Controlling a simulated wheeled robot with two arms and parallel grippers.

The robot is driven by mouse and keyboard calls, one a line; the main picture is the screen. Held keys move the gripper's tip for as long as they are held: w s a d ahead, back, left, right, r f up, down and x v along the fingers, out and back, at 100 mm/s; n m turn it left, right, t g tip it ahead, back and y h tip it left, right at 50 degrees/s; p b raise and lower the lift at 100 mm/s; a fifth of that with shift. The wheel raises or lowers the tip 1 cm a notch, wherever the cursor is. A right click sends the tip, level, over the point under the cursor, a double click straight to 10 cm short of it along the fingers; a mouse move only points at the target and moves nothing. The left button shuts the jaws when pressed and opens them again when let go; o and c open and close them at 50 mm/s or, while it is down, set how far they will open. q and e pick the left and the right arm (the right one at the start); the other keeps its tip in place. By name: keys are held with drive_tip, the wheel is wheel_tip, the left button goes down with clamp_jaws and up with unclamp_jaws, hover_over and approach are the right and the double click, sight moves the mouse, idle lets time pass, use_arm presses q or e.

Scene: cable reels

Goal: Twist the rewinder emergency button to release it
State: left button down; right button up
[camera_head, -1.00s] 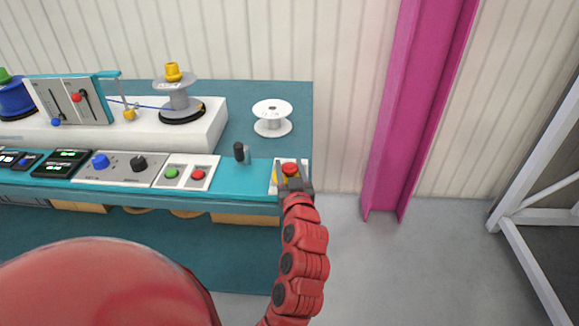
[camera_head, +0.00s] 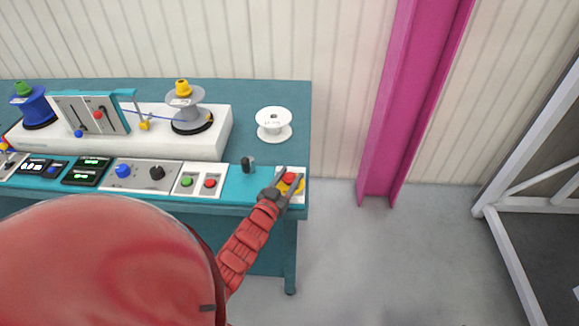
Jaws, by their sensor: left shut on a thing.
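The red emergency button (camera_head: 289,178) sits on a yellow base on a white plate (camera_head: 298,199) at the right end of the teal bench's control strip. My left gripper (camera_head: 290,174) reaches it from the lower left. Its two dark fingers lie on either side of the red cap and are shut on it. The fingers hide parts of the yellow base and the plate. My right gripper is not in view.
A dark knob (camera_head: 248,164) stands just left of the button. Green (camera_head: 187,181) and red (camera_head: 210,183) push buttons lie further left. An empty white reel (camera_head: 273,124) stands behind. A magenta column (camera_head: 410,100) rises to the right, with clear floor before it.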

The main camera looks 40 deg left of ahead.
use_arm(q)
drive_tip(key=shift+m+h+p, duration=0.45)
drive_tip(key=shift+m+h, duration=0.05)
drive_tip(key=shift+h, duration=0.3)
drive_tip(key=shift+c, duration=1.4)
unclamp_jaws()
drive_tip(key=s+d, duration=0.1)
drive_tip(key=s, duration=1.6)
drive_tip(key=shift+s, duration=0.15)
